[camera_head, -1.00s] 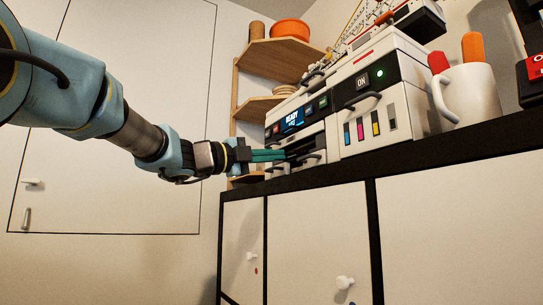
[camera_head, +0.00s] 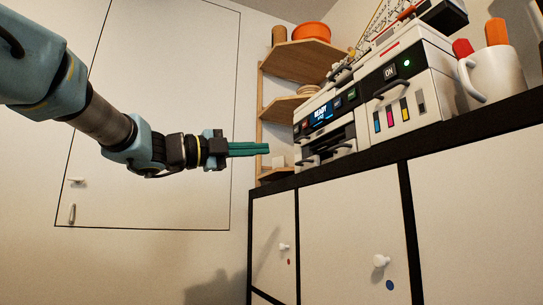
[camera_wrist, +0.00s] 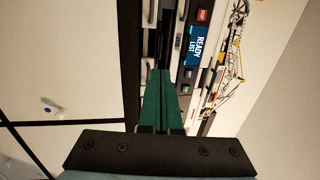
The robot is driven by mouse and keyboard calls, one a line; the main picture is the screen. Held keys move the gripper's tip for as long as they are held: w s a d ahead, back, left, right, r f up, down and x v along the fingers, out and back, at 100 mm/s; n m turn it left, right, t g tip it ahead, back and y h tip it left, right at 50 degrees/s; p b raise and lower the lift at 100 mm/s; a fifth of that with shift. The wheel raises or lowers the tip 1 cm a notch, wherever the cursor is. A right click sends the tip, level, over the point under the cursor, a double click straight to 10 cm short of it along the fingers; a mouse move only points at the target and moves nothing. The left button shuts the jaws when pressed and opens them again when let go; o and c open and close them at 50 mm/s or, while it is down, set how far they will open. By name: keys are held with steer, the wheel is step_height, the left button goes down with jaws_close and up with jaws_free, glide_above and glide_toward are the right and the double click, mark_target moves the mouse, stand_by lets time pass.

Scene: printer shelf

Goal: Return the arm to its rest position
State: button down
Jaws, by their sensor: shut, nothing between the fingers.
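My gripper (camera_head: 266,149) has green fingers lying together, shut and empty. In the head view it is in the air to the left of the printer, level with the printer's lower front and apart from it. My arm reaches in from the upper left. The white and black printer (camera_head: 345,110) stands on the cabinet, its screen reading "READY" and its "ON" button beside a green light. In the wrist view the green fingers (camera_wrist: 162,75) point toward the printer front, with the screen (camera_wrist: 194,45) turned sideways.
The cabinet (camera_head: 350,215) with a dark top edge is below the printer. A white mug (camera_head: 495,75) stands right of the printer. Wooden corner shelves (camera_head: 290,55) hold an orange bowl (camera_head: 312,30). A white door (camera_head: 165,120) is behind my arm. The space left of the cabinet is free.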

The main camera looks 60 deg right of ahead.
steer(key=shift+w+a, duration=0.15)
steer(key=shift+a, duration=0.15)
